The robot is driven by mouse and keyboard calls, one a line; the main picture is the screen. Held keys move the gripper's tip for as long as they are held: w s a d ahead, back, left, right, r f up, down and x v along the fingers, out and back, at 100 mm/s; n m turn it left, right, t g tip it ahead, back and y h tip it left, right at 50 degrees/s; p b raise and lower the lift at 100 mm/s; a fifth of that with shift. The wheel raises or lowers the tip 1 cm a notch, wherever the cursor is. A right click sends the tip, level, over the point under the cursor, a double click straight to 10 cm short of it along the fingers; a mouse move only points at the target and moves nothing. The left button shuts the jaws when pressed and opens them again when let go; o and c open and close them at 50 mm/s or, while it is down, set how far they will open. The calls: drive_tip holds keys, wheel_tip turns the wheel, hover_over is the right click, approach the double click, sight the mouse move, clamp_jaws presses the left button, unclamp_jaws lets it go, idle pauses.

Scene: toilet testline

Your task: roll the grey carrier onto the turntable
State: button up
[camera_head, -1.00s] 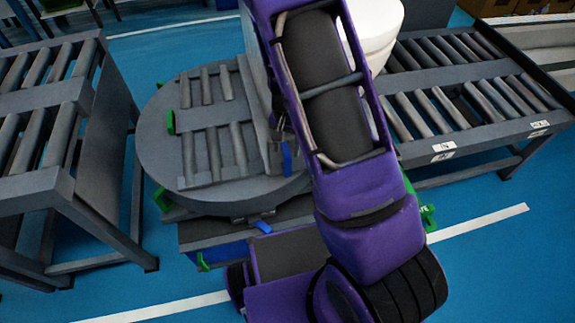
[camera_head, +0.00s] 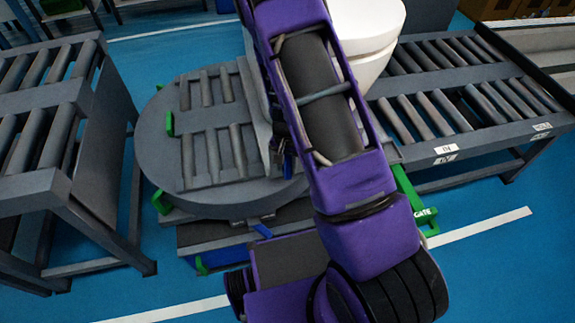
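The turntable (camera_head: 160,150) is a round grey disc with two rows of rollers, left of my arm. A pale grey slab edge (camera_head: 256,105) stands at its right side, partly behind my arm; I cannot tell whether it belongs to the grey carrier. A white toilet (camera_head: 368,30) shows behind my arm, above the inner end of the right conveyor. What lies under it is hidden, and I cannot make out the carrier clearly. My purple arm crosses the middle of the view. My gripper is not visible.
A roller conveyor (camera_head: 475,145) stands at the right, with small white labels on its side. Another roller stand (camera_head: 60,190) is at the left, with a gap before the turntable. A green bar labelled GATE (camera_head: 408,188) sticks out right of my arm. Blue floor is clear at lower right.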

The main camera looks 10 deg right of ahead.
drive_tip(key=shift+d, duration=0.1)
clamp_jaws()
drive_tip(key=shift+s, duration=0.1)
drive_tip(key=shift+s+d+f, duration=0.1)
drive_tip(key=shift+s, duration=0.05)
idle(0.8)
